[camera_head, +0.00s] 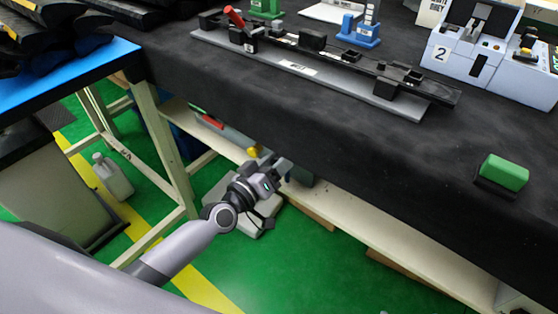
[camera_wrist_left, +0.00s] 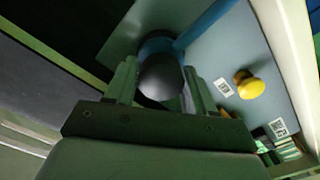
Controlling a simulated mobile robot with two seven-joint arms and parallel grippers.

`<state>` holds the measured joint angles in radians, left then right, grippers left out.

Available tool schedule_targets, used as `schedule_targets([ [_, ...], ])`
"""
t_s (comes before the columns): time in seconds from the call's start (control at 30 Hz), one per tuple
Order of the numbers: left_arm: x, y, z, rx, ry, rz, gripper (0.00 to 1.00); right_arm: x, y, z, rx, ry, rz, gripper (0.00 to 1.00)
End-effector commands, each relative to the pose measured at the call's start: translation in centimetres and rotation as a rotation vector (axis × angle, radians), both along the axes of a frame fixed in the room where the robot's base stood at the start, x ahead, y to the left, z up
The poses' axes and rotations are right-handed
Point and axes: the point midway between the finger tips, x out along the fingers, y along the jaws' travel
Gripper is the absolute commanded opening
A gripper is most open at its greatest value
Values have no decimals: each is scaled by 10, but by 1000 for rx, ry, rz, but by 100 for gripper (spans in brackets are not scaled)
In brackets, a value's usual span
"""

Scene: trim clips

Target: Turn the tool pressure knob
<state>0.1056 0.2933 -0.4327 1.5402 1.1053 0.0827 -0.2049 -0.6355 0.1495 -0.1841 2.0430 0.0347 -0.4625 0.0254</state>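A dark rounded knob (camera_wrist_left: 162,78) on a blue fitting shows in the left wrist view, set on a grey panel. I cannot tell from its look alone whether it is the tool pressure knob. My left gripper (camera_wrist_left: 162,80) has one finger on each side of it. Whether the fingers press on the knob or stand just apart is not clear. A yellow knob (camera_wrist_left: 249,85) sits to the right on the same panel, outside the fingers. In the head view my left gripper (camera_head: 281,165) is below the table's front edge, beside the yellow knob (camera_head: 254,151). My right gripper is out of view.
The black-covered table (camera_head: 300,110) overhangs my left arm. A pale shelf (camera_head: 380,235) runs beneath it. A blue-topped table (camera_head: 70,75) stands at left. A black fixture strip (camera_head: 330,60) and a green block (camera_head: 503,172) rest on the table top.

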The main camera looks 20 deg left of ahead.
Motion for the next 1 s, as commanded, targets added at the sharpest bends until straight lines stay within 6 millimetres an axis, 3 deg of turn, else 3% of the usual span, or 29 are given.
schedule_targets([
  [0.4,-4,1,-1,2,3,-2,71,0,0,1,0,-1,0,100],
  [0.8,-53,20,0,2,1,-1,71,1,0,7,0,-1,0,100],
  [1.0,-66,24,0,2,-1,0,71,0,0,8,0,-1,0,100],
])
